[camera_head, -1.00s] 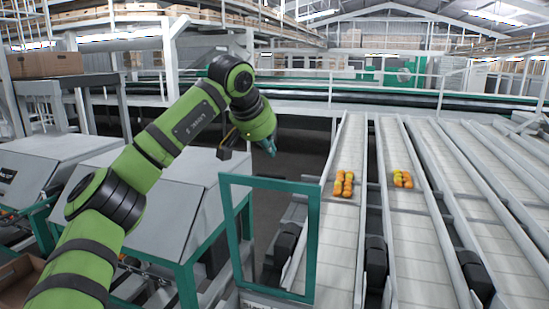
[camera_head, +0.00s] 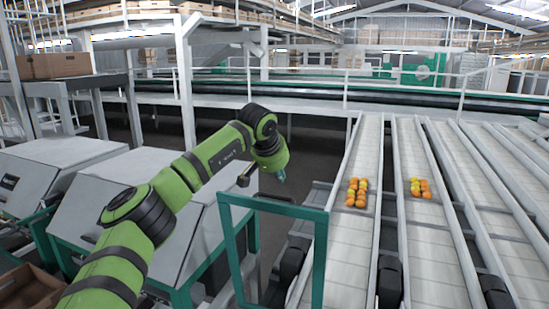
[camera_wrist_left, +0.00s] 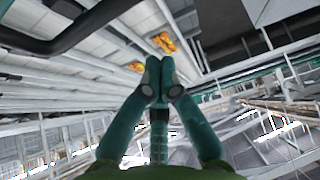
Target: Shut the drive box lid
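My left gripper (camera_head: 280,176) hangs pointing down behind the top bar of an upright green frame (camera_head: 322,255). It appears apart from the frame. In the left wrist view, its two fingers (camera_wrist_left: 159,66) come together at the tips with nothing seen between them. I cannot tell for sure which part is the drive box lid. Grey cabinets with sloping panels (camera_head: 130,205) stand left of the frame, partly behind my left arm. My right gripper is not in view.
Sloping white conveyor lanes (camera_head: 362,250) run away on the right, with orange and yellow tomatoes (camera_head: 357,192) on two of them. Dark boxes (camera_head: 390,280) sit between the lanes' near ends. A cardboard box (camera_head: 55,65) rests on a stand at upper left. Dark floor shows behind the gripper.

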